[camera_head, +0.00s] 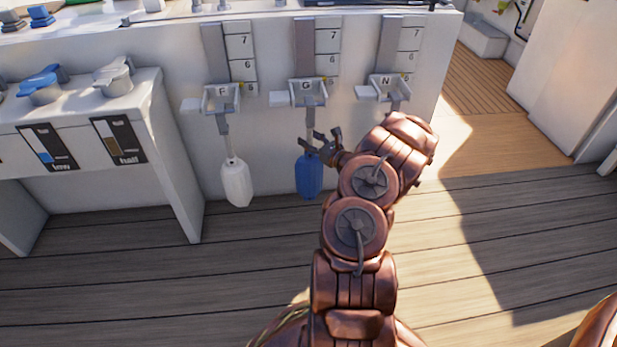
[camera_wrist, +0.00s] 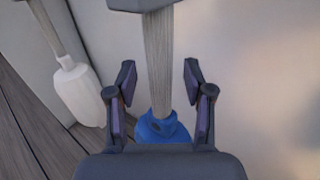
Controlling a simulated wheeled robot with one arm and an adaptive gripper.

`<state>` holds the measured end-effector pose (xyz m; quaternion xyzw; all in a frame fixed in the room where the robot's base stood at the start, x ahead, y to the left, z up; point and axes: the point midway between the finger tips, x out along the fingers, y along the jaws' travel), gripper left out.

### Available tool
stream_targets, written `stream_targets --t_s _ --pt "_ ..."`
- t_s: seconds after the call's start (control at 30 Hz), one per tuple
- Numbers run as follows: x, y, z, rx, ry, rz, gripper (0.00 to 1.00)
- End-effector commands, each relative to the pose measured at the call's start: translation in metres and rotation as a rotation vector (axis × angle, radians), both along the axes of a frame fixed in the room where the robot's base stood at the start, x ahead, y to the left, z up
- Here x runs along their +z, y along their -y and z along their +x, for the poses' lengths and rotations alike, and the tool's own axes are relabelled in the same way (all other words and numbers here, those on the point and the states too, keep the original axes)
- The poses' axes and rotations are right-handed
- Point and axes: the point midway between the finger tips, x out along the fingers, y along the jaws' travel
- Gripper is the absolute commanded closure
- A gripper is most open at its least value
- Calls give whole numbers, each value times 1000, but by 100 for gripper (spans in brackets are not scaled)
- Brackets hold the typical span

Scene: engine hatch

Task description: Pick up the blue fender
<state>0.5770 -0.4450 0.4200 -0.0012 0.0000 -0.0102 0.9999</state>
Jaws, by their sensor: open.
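The blue fender (camera_head: 309,176) hangs upright from a grey strap below the bracket marked G, close to the white wall. My gripper (camera_head: 317,142) is open at the top of the fender, by the strap. In the wrist view the strap (camera_wrist: 160,65) runs down between the open fingers (camera_wrist: 160,95), with space on both sides. The blue top of the fender (camera_wrist: 158,128) shows below the fingertips, and its lower body is hidden behind my gripper's palm.
A white fender (camera_head: 236,184) hangs to the left under the bracket marked F (camera_head: 221,97); it also shows in the wrist view (camera_wrist: 80,92). The bracket marked G (camera_head: 308,92) is just above my gripper. A white counter (camera_head: 165,150) stands at left. The plank floor (camera_head: 255,270) is clear.

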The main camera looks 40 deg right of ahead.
Motion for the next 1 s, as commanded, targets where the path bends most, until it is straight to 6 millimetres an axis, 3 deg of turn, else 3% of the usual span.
stream_targets --t_s 0.33,0.8,1.0 --pt "0 0 5 -1 0 1 49" --pt "0 0 5 0 0 1 98" --pt "0 0 5 -1 0 1 100"
